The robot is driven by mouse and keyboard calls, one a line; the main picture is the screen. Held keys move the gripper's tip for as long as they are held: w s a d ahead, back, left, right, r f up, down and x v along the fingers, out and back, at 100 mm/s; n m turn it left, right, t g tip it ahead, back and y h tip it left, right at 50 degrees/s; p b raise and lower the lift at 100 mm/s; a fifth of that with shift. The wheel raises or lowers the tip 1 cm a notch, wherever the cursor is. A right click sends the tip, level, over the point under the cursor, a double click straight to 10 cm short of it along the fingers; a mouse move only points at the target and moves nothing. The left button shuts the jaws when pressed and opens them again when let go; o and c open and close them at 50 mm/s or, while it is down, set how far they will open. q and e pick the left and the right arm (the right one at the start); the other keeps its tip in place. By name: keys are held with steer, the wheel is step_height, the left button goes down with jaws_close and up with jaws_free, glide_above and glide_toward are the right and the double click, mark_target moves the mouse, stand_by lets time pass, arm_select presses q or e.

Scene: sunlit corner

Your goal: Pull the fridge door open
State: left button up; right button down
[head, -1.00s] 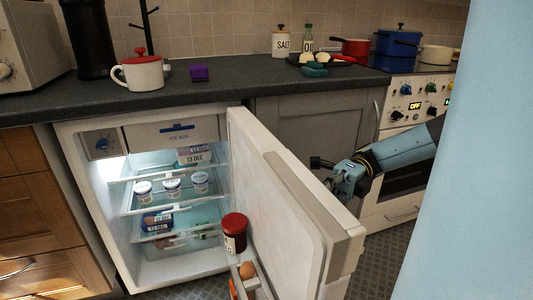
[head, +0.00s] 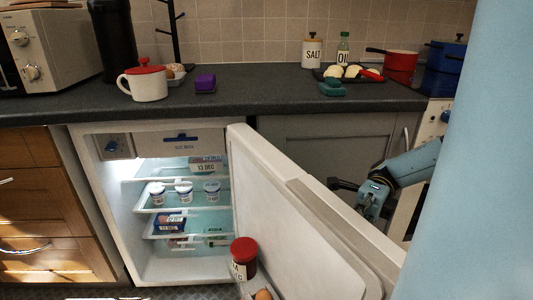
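The fridge (head: 104,172) stands under the counter with its lit inside showing. Its white door (head: 285,215) is swung wide open toward the right front. Several small pots stand on a shelf inside, and a red-lidded jar (head: 243,258) sits in the door rack. My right gripper (head: 345,185) is behind the door's outer side, near its upper edge. Its dark fingers point left; whether they touch the door, and whether they are open or shut, I cannot tell. My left gripper is not in view.
Wooden drawers (head: 40,200) stand left of the fridge. A large pale blue surface (head: 480,180) blocks the right side.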

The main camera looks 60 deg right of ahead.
steer(key=shift+d+r, duration=0.15)
steer(key=shift+d, duration=0.1)
steer(key=c, duration=1.6)
jaws_free()
steer(key=shift+s, duration=0.15)
